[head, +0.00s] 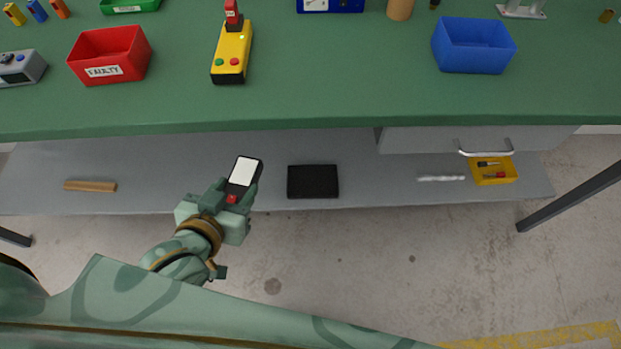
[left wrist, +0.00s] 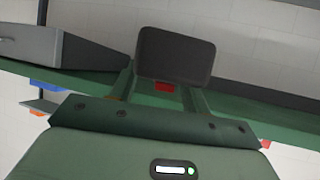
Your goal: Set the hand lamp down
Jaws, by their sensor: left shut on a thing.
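The hand lamp (head: 244,172) is a dark slab with a white panel and a red part at its lower end. My left gripper (head: 229,194) is shut on it and holds it in front of the grey lower shelf, below the bench's front edge. In the left wrist view the lamp (left wrist: 175,54) shows as a dark rounded block between the fingers (left wrist: 160,92), with a red bit under it. A black flat pad (head: 313,181) lies on the lower shelf (head: 365,195), right of the lamp and apart from it. My right gripper is not in view.
The green bench top (head: 340,80) overhangs the shelf. It carries a red FAULTY bin (head: 110,55), a yellow control box (head: 232,55) and a blue bin (head: 473,46). The shelf around the pad is clear.

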